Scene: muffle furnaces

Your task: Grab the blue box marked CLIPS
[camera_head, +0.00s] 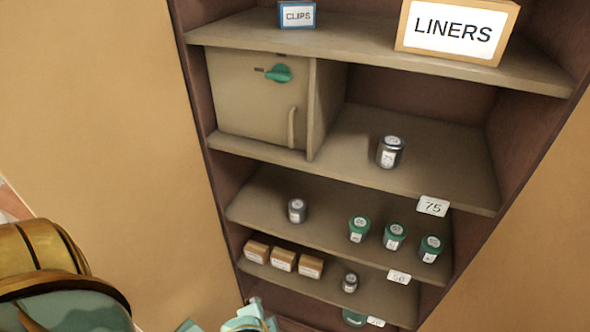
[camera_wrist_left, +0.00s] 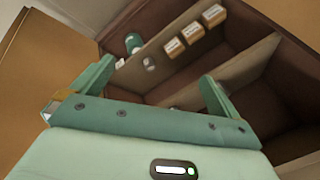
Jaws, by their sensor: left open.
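The blue box marked CLIPS (camera_head: 297,24) stands on the upper shelf at the top of the head view, with its white label facing me. It is not in the left wrist view. My left gripper (camera_head: 240,322) shows partly at the bottom edge of the head view, far below the box and apart from it. In the left wrist view my left gripper (camera_wrist_left: 157,75) is open, with its two teal fingers wide apart and nothing between them. My right gripper is not in view.
A larger box marked LINERS (camera_head: 454,57) stands on the same shelf, right of the CLIPS box, with a gap between. Below is a beige door with a green knob (camera_head: 279,73). Lower shelves hold jars (camera_head: 390,153) and small brown boxes (camera_head: 283,260), also in the wrist view (camera_wrist_left: 192,32).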

